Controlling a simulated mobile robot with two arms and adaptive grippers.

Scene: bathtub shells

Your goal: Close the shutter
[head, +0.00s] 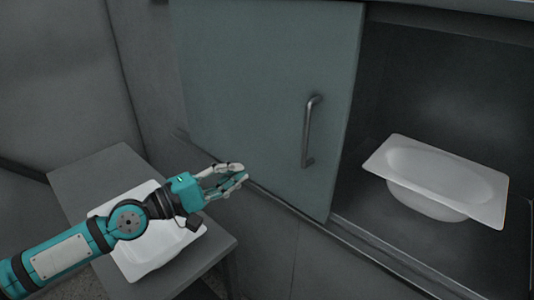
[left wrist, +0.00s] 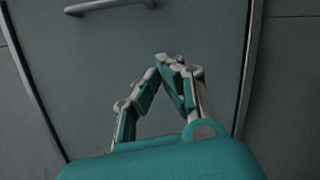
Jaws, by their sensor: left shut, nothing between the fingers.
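The shutter (head: 265,90) is a grey-green sliding panel with a vertical metal bar handle (head: 309,132) near its right edge. It covers the left part of the opening, and the right part of the compartment (head: 440,85) is open. My left gripper (head: 243,172) is in front of the panel's lower part, left of the handle and apart from it. Its fingertips are together with nothing between them. In the left wrist view the fingertips (left wrist: 169,60) show against the panel (left wrist: 200,25), with the handle (left wrist: 110,4) at the top edge. My right gripper is not in view.
A white bathtub shell (head: 440,175) stands inside the open compartment at the right. Another white shell (head: 150,255) lies on a grey table (head: 100,170) beneath my left arm. A rail edge (head: 375,240) runs along the bottom of the opening.

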